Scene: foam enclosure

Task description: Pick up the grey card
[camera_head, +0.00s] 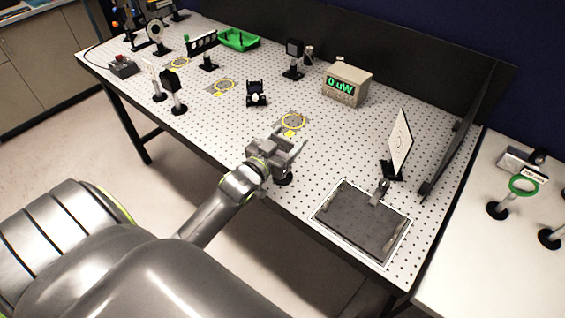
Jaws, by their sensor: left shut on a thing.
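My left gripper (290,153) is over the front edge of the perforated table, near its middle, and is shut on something. The held thing is mostly hidden by the fingers. It looks like the grey card, but its outline merges with the grey gripper. A dark round base (284,179) shows just below the gripper; I cannot tell whether it belongs to the held thing. My right gripper is not in view.
A dark tray (352,228) lies at the front right of the perforated table (335,150). A white card (401,142) stands tilted behind it. Dark panels border the back.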

